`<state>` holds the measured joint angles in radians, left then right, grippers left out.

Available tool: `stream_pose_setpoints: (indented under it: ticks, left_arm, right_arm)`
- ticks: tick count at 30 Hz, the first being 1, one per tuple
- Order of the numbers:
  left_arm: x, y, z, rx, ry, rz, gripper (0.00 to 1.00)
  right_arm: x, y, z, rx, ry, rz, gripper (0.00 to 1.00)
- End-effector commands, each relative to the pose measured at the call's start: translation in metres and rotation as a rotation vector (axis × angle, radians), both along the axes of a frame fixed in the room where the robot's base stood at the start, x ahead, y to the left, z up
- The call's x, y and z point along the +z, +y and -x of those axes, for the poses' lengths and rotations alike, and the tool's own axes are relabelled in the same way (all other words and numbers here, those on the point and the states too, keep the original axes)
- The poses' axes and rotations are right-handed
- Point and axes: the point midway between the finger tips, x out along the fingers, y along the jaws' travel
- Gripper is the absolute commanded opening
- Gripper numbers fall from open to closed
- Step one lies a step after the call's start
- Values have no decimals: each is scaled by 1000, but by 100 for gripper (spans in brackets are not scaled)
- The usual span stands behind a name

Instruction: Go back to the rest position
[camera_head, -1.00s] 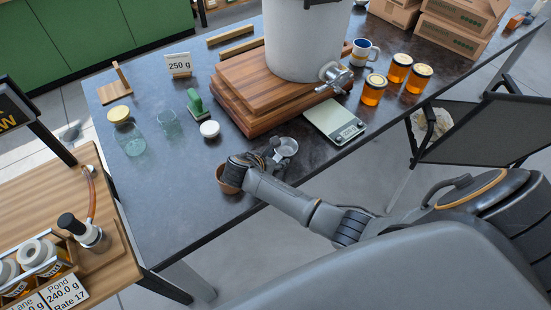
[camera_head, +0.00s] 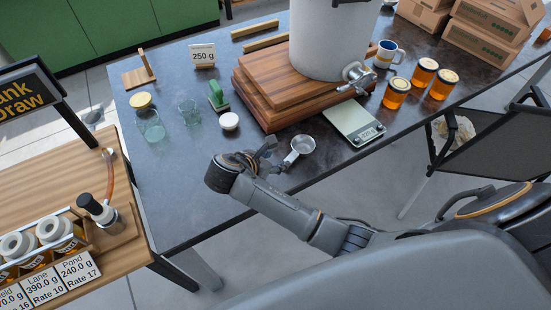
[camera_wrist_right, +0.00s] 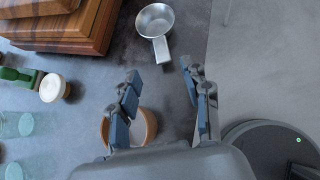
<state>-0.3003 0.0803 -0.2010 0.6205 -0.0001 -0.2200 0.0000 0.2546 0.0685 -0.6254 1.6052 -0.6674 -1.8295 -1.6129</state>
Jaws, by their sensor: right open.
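My right gripper (camera_head: 264,152) is open and empty above the table's near edge, with its arm coming in from the right. In the wrist view its two spread fingers (camera_wrist_right: 163,85) have nothing between them. A metal cup with a flat handle (camera_head: 302,146) rests on the table just beyond, apart from the fingers; it also shows in the wrist view (camera_wrist_right: 155,20). A terracotta-coloured pot (camera_wrist_right: 147,125) shows under the gripper in the wrist view; my wrist hides it in the head view. My left gripper is not in view.
A large white tank (camera_head: 330,45) stands on stacked wooden boards (camera_head: 262,98). A scale (camera_head: 355,122) and amber jars (camera_head: 396,92) are right of it. A chair (camera_head: 490,145) is at right.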

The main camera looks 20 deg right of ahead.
Motion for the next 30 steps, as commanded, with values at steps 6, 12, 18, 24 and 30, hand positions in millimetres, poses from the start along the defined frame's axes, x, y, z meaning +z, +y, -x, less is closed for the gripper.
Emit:
stream_pose_setpoints:
  ticks: [6,12,18,24,30]
  left_arm:
    - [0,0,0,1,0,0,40]
    - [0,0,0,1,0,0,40]
    - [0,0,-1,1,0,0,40]
    - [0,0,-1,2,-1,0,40]
    - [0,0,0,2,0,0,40]
  right_arm:
    - [0,0,0,0,0,0,48]
    - [-10,1,13,-49,-29,-77,48]
    - [-42,6,82,-408,-202,-480,48]
    - [-43,5,147,-894,-390,-833,48]
    - [-29,1,182,-1205,-497,-997,48]
